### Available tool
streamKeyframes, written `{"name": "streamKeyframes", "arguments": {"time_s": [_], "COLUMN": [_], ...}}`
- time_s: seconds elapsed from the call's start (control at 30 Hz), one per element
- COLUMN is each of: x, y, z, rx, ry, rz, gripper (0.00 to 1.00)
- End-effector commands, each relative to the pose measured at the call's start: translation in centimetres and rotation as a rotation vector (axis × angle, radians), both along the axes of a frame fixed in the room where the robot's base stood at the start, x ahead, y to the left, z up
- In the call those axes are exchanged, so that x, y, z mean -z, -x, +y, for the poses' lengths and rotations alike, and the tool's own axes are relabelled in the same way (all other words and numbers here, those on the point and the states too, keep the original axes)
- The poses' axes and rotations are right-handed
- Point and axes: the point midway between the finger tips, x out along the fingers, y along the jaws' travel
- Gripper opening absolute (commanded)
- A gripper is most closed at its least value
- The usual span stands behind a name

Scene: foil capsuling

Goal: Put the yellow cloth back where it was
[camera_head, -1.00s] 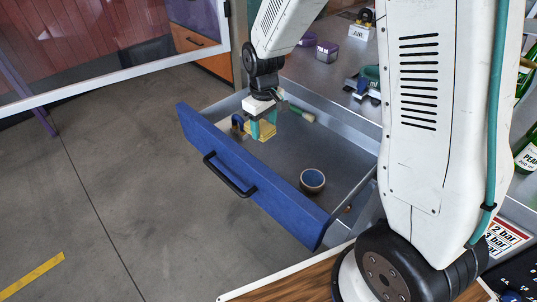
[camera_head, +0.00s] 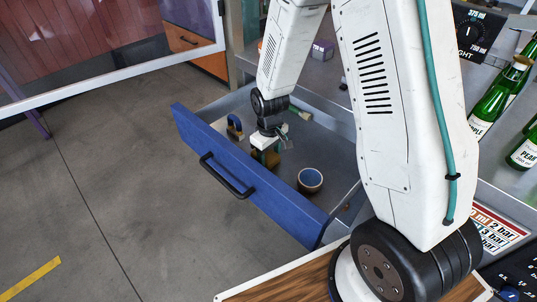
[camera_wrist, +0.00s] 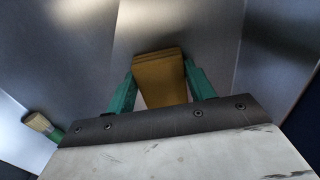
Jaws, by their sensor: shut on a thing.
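The yellow cloth (camera_wrist: 160,78) is a folded pad between the two green fingers of my gripper (camera_wrist: 160,88) in the wrist view. The gripper is shut on it. In the head view my gripper (camera_head: 265,152) is low inside the open blue-fronted drawer (camera_head: 240,170), close behind its front panel. There the cloth shows only partly below the fingers, as a dark yellow patch. I cannot tell whether the cloth touches the drawer floor.
In the drawer, a small bowl (camera_head: 310,180) stands right of my gripper, a padlock-like object (camera_head: 235,127) lies left, and a brush (camera_head: 301,113) lies behind. Green bottles (camera_head: 494,102) stand on the counter at right. Bare drawer floor lies around the bowl.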

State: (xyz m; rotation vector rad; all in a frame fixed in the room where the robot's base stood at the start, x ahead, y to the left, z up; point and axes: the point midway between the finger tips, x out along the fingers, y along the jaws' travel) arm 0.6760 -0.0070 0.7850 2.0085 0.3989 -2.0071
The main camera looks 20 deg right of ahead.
Motion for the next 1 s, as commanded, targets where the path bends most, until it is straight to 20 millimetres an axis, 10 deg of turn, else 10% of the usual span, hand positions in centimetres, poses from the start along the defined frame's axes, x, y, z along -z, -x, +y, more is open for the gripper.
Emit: {"name": "streamKeyframes", "arguments": {"time_s": [0.23,0.27,0.33,0.7,1.0], "x": [0.2,0.1,0.1,-0.5,-6.2], "y": [0.0,0.0,0.0,-0.1,-0.1], "z": [0.1,0.1,0.1,0.1,0.1], "rx": [-0.001,-0.001,-0.001,-0.002,-0.002], "ry": [0.000,0.000,0.000,0.001,0.000], "rz": [0.000,-0.001,-0.001,-0.001,-0.006], "gripper": [0.29,0.59,0.75,0.75,0.75]}}
